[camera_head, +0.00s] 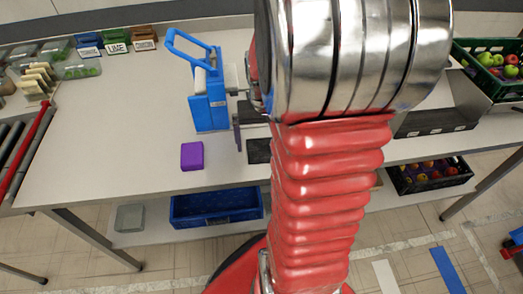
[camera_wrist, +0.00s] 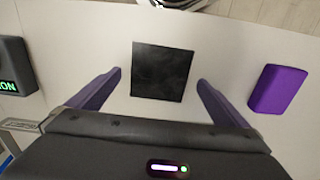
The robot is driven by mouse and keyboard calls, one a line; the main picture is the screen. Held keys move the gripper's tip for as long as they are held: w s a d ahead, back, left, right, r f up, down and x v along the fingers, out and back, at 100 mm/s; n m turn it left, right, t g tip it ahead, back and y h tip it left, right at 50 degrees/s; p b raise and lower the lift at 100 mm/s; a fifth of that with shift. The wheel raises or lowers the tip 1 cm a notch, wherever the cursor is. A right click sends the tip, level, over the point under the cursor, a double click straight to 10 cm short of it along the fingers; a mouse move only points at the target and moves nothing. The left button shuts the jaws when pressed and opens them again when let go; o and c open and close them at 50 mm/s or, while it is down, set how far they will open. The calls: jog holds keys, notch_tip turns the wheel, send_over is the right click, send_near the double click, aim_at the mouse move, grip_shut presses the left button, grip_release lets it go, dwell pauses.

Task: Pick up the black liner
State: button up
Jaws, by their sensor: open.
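The black liner (camera_wrist: 160,71) is a flat dark square lying on the white table. In the wrist view it lies ahead of and between the two purple fingers of my gripper (camera_wrist: 159,78), which are spread wide with nothing held. In the head view part of the liner (camera_head: 259,151) shows beside my red arm sleeve, which may hide the rest of it. One purple finger of my gripper (camera_head: 237,134) shows just left of the liner; the other finger is hidden behind my arm.
A purple block (camera_head: 192,156) lies on the table (camera_head: 110,150) left of the liner. A blue device with a handle (camera_head: 209,100) stands behind them. A blue crate (camera_head: 217,207) sits on the lower shelf. The table's front left is clear.

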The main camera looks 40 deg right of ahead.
jog(key=shift+f, duration=0.45)
jog(key=shift+c, duration=0.2)
jog(key=c, duration=1.1)
